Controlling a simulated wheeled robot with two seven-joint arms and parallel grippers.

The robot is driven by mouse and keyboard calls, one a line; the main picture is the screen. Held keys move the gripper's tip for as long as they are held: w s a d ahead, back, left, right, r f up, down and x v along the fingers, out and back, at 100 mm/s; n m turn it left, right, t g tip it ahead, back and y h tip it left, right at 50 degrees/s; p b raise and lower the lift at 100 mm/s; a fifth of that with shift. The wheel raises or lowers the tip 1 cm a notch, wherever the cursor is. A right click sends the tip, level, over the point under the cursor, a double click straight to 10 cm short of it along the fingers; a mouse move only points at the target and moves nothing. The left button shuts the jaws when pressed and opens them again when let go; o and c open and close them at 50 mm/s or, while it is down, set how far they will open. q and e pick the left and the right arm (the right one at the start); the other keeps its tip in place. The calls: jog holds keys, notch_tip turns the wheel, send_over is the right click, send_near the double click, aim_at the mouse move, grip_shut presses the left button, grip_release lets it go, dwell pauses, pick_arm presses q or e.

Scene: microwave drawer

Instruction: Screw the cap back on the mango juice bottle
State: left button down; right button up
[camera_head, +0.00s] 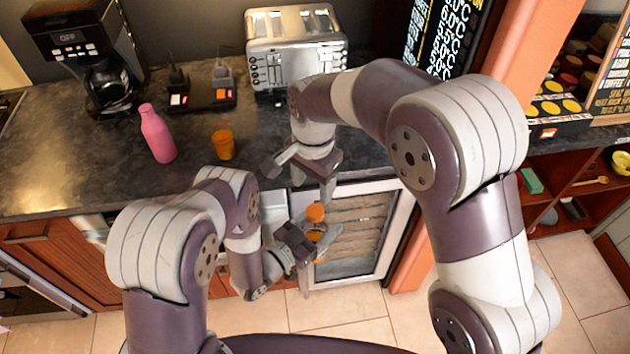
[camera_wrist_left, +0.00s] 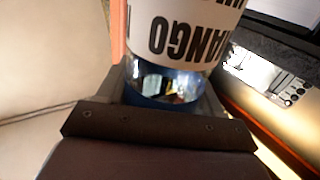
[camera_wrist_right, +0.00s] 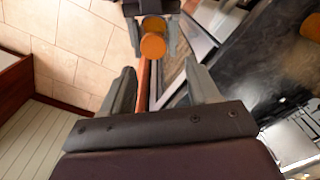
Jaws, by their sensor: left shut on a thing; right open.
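The mango juice bottle (camera_head: 319,239) is held in front of the counter, below the counter top. The left wrist view shows its white label (camera_wrist_left: 180,38) with upside-down "MANGO" lettering. My left gripper (camera_head: 308,246) is shut on the bottle. An orange cap (camera_head: 315,212) shows at the bottle's upper end, and also in the right wrist view (camera_wrist_right: 153,46). I cannot tell whether it is seated on the neck. My right gripper (camera_head: 306,178) is open and empty above the cap. In the right wrist view the cap lies ahead, between the finger directions, apart from the fingers.
A pink bottle (camera_head: 157,134) and an orange cup (camera_head: 223,143) stand on the dark counter (camera_head: 60,165). A coffee maker (camera_head: 88,50), a toaster (camera_head: 296,50) and small black devices are behind. A glass-fronted cabinet (camera_head: 362,232) is close behind the grippers.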

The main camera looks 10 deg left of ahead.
jog(key=n, duration=0.4)
jog(key=shift+r+n, duration=0.15)
jog(key=shift+n, duration=0.15)
jog(key=n, duration=0.3)
jog(key=shift+r+n, duration=0.1)
jog(key=shift+n, duration=0.3)
jog(key=n, duration=0.4)
jog(key=shift+r, duration=0.1)
jog(key=n, duration=0.4)
jog(key=shift+s, duration=0.1)
jog(key=n, duration=0.4)
jog(key=shift+d+r, duration=0.1)
jog(key=shift+r, duration=0.05)
jog(key=n, duration=0.4)
jog(key=shift+s+n, duration=0.1)
jog(key=shift+n, duration=0.2)
jog(key=n, duration=0.3)
jog(key=shift+d, duration=0.1)
jog(key=n, duration=0.3)
jog(key=shift+s, duration=0.1)
jog(key=n, duration=0.5)
jog(key=shift+n, duration=0.4)
